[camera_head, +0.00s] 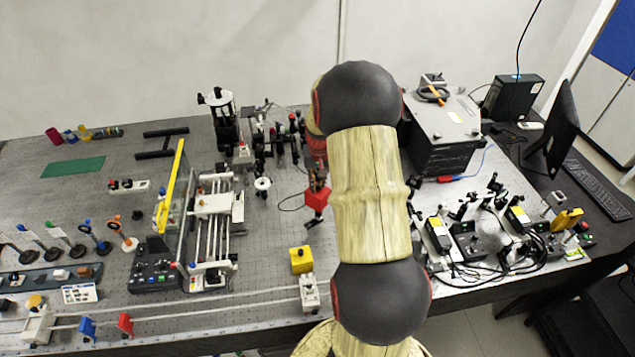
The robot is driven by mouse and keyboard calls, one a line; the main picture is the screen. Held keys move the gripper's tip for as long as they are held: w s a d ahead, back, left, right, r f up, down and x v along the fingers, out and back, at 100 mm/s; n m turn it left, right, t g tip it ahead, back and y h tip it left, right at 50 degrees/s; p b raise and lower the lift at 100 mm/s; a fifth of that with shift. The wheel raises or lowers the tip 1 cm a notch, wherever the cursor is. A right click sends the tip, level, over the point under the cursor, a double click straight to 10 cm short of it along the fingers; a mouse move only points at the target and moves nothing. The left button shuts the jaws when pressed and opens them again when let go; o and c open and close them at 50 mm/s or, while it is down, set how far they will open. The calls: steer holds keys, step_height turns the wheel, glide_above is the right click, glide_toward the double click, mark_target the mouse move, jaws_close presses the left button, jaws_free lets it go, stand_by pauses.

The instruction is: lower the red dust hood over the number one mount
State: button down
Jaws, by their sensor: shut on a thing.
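The red dust hood (317,198) is a small red box near the middle of the bench, left of my arm. My gripper (318,182) is shut on its upper part and points down. The hood looks held above the bench top, but its exact height is hard to tell. I cannot read any number that marks the number one mount. Candidates include a white block (310,292) on the front rails and several round optics on stands, such as the orange-ringed one (122,228) at the left. My arm hides part of the bench behind it.
A yellow box (301,260) stands in front of the hood. A rail stage (210,205) and a tall yellow-edged panel (172,185) stand to the left. Black posts (270,145) stand behind. A dark instrument box (440,135) is right of my arm.

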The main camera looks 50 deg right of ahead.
steer(key=shift+f+b, duration=0.45)
steer(key=shift+f, duration=0.3)
stand_by(0.4)
steer(key=c, duration=1.8)
jaws_free()
steer(key=shift+o, duration=0.4)
step_height(320, 180, up, 12)
steer(key=s+a, duration=0.1)
steer(key=shift+s, duration=0.2)
steer(key=shift+a+f, duration=0.1)
